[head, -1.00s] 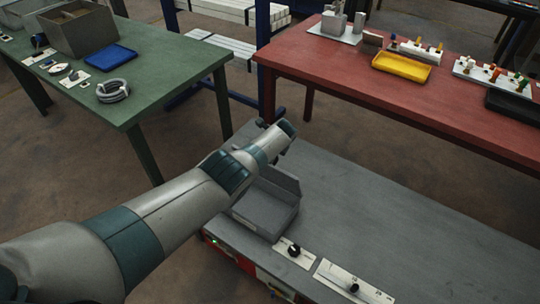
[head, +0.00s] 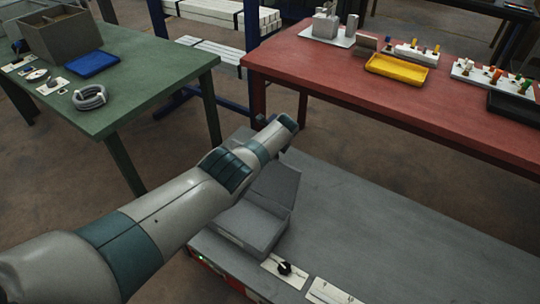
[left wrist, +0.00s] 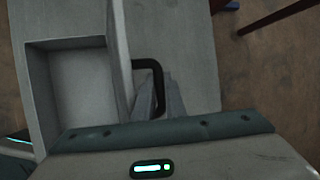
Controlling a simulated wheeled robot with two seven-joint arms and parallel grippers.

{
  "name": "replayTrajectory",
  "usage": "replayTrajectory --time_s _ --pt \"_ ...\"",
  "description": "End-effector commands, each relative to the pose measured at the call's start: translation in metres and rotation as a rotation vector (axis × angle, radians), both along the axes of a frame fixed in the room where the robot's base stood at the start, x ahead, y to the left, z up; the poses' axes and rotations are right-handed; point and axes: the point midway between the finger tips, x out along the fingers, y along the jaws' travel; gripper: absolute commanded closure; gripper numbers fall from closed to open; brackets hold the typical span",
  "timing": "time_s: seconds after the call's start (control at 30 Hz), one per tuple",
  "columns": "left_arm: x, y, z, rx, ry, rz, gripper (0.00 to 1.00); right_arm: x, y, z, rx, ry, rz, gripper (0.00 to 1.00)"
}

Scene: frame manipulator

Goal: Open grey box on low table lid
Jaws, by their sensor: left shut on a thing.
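The grey box (head: 240,229) stands at the near left end of the low table (head: 385,225). Its lid (head: 276,186) is raised at the far side, partly hidden by my left arm. In the left wrist view the box's empty inside (left wrist: 80,90) is open at the left. The lid (left wrist: 119,45) shows there nearly edge-on, with a black handle (left wrist: 156,72) on its outer side. My left gripper (left wrist: 160,95) is shut on this handle. In the head view its fingers are hidden behind the arm. My right gripper is in neither view.
Small panels with a black knob (head: 285,268) lie near the low table's front edge. The rest of its top is clear. A green table (head: 150,90) stands at the left, and a red table (head: 330,65) with a yellow tray (head: 397,69) stands behind.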

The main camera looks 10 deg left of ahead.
Motion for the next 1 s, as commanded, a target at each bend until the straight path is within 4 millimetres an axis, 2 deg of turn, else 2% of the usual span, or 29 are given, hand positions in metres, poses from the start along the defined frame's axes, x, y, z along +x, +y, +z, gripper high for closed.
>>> replayTrajectory --time_s 0.13,0.47,0.5,0.53,1.0 --pt "-0.0002 -0.0001 -0.0023 0.000 0.002 0.000 1.00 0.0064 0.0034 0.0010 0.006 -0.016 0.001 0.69" --pt "-0.0002 -0.0003 -0.0019 0.000 0.002 0.000 1.00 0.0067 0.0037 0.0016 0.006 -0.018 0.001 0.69" --pt "-0.0002 -0.0003 -0.0019 0.000 0.002 0.000 0.85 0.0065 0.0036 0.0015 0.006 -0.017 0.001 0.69" --pt "-0.0001 -0.0002 -0.0018 0.000 0.002 0.000 0.82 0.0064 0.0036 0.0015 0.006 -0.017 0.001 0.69" --pt "-0.0002 -0.0007 0.0007 0.000 0.001 0.000 0.82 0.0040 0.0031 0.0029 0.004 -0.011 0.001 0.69"
